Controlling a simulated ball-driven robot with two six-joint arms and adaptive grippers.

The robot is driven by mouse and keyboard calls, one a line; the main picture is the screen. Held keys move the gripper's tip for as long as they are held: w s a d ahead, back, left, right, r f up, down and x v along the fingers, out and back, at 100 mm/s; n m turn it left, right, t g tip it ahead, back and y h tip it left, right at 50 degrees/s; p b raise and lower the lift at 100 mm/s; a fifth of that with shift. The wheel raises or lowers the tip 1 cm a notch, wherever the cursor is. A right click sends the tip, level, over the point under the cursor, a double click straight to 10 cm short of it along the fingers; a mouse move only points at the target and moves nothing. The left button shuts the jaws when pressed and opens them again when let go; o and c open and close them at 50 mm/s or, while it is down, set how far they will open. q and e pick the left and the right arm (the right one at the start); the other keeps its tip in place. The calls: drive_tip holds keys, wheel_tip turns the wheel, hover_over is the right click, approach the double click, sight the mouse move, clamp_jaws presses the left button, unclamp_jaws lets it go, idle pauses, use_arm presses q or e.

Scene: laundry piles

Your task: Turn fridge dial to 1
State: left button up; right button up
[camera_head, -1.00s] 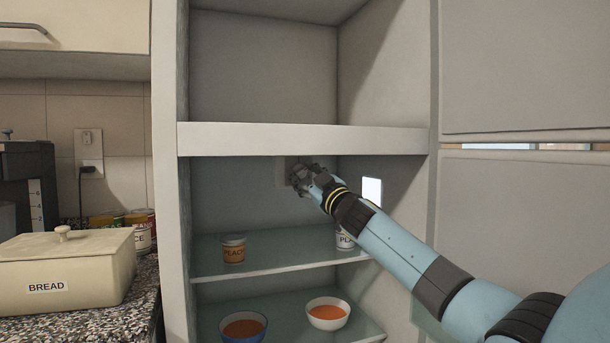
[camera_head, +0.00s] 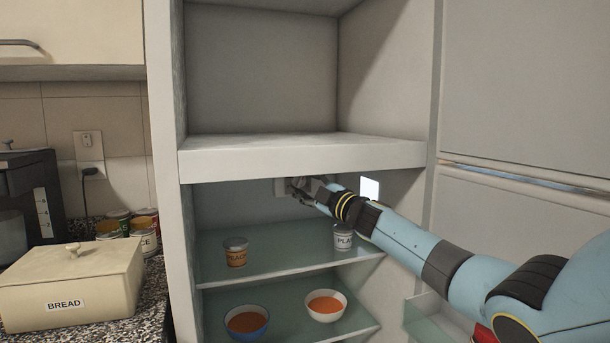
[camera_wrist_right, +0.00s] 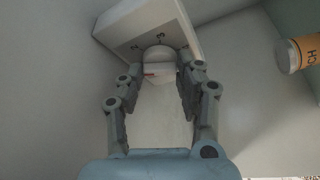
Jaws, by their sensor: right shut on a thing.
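The fridge dial (camera_wrist_right: 158,66) is a pale round knob with a raised grip and a small red mark. It sits on a white box (camera_wrist_right: 128,24) on the fridge's inner back wall. In the head view the white box (camera_head: 281,187) shows just under the thick divider, and my gripper hides most of the dial. My right gripper (camera_head: 298,186) reaches in from the right. In the right wrist view the fingers (camera_wrist_right: 161,72) stand on both sides of the dial, shut on it. My left gripper is not in view.
The thick divider (camera_head: 300,155) runs close above my right gripper. Two bowls (camera_head: 246,320) (camera_head: 325,305) stand lower. A bread box (camera_head: 70,283) is on the counter at left.

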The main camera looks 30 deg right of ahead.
drive_tip(key=shift+f, duration=0.1)
idle(0.4)
drive_tip(key=o, duration=1.1)
drive_tip(key=shift+o, duration=0.2)
